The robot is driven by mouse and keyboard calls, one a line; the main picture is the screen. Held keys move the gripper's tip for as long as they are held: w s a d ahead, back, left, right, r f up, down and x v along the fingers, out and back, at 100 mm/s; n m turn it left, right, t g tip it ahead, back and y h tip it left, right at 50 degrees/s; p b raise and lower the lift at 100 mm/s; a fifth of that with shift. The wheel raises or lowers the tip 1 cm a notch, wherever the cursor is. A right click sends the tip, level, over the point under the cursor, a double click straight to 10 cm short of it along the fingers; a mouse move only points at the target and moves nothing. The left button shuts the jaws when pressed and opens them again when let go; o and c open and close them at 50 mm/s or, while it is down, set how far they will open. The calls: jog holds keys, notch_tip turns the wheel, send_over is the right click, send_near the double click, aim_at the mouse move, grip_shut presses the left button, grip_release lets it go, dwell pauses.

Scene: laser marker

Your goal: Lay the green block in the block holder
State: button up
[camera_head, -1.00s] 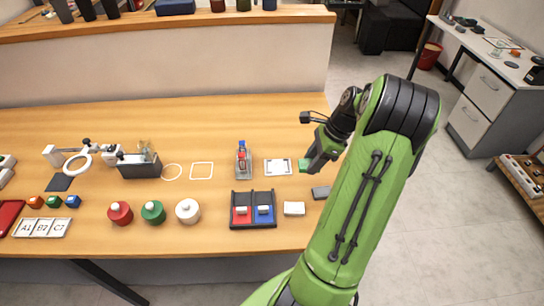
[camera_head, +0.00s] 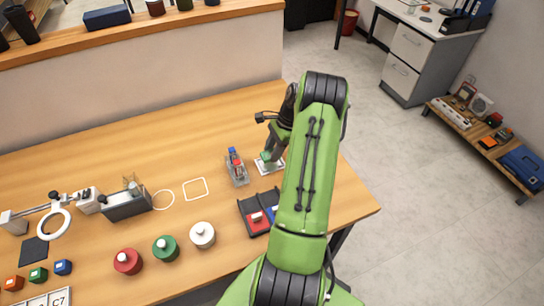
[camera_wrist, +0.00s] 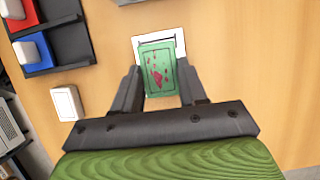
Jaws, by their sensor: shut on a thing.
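My gripper (camera_wrist: 158,88) is shut on a green block (camera_wrist: 158,72) with red marks on its face, its fingers on either side of it. In the head view my gripper (camera_head: 268,152) reaches down at the table's right part, and a little of the green block shows below it. A white rectangular frame (camera_wrist: 180,44), which looks like the block holder, lies behind the block in the wrist view and is partly covered by it. It shows in the head view as a white plate (camera_head: 262,171). I cannot tell whether the block touches it.
A small grey device (camera_head: 237,172) with red and blue parts stands just left of the plate. A dark tray (camera_head: 243,209) with red and blue compartments is in front. A white block (camera_wrist: 66,102) lies near the tray. Red, green and white round pieces stand further left.

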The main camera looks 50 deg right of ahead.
jog(key=shift+f, duration=1.35)
jog(key=shift+a+f, duration=0.1)
jog(key=shift+f, duration=0.1)
jog(key=o, duration=1.2)
